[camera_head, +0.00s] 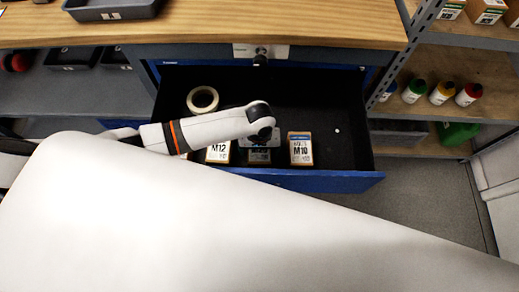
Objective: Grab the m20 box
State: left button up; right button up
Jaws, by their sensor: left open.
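The drawer (330,181) is open, with a row of small boxes along its front. One box (217,153) reads M12 and another (300,150) reads M10. Between them is a darker box (259,158), mostly covered by my left gripper (261,146); its label is not readable, so I cannot tell whether it is the m20 box. My left gripper is open and points down into the drawer, right above this middle box. Whether the fingers touch it is hidden. My right gripper is not in view.
A roll of tape (202,99) lies in the drawer's back left. The drawer's right side is mostly bare. A wooden worktop (200,32) overhangs the back. Shelves with bottles (441,93) stand at right. My white arm link covers much of the foreground.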

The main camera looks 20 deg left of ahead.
pick_arm(q)
jog(key=shift+f, duration=0.3)
jog(key=c, duration=1.4)
jog(key=shift+r, duration=0.1)
jog(key=shift+r, duration=0.1)
